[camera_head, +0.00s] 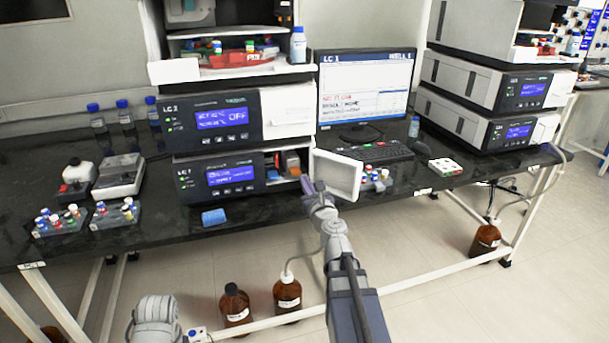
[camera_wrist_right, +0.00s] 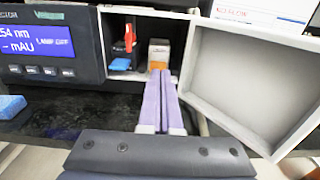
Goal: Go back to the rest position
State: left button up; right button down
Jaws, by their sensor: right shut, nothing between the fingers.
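My right gripper (camera_head: 306,182) is shut and empty at the open compartment of the LC 1 unit (camera_head: 222,178). In the right wrist view its purple fingers (camera_wrist_right: 157,85) lie together and point toward the compartment. The compartment door (camera_head: 338,174) is swung open, just right of the fingers; I cannot tell whether they touch it. Inside the compartment are a box with an orange-brown front (camera_wrist_right: 158,50) and a red and blue item (camera_wrist_right: 125,48). A part of my left arm (camera_head: 155,318) shows at the lower left, but its gripper is not in view.
A monitor (camera_head: 365,80) and keyboard (camera_head: 375,152) stand right of the LC stack. Vial racks (camera_head: 60,221) and a blue sponge (camera_head: 213,217) are on the black bench at left. Brown bottles (camera_head: 235,304) stand below the bench.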

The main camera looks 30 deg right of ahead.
pick_arm(q)
jog(key=shift+s+d, duration=0.15)
jog(key=shift+s, duration=0.25)
pick_arm(e)
jog(key=v, duration=0.3)
jog(key=shift+s, duration=0.2)
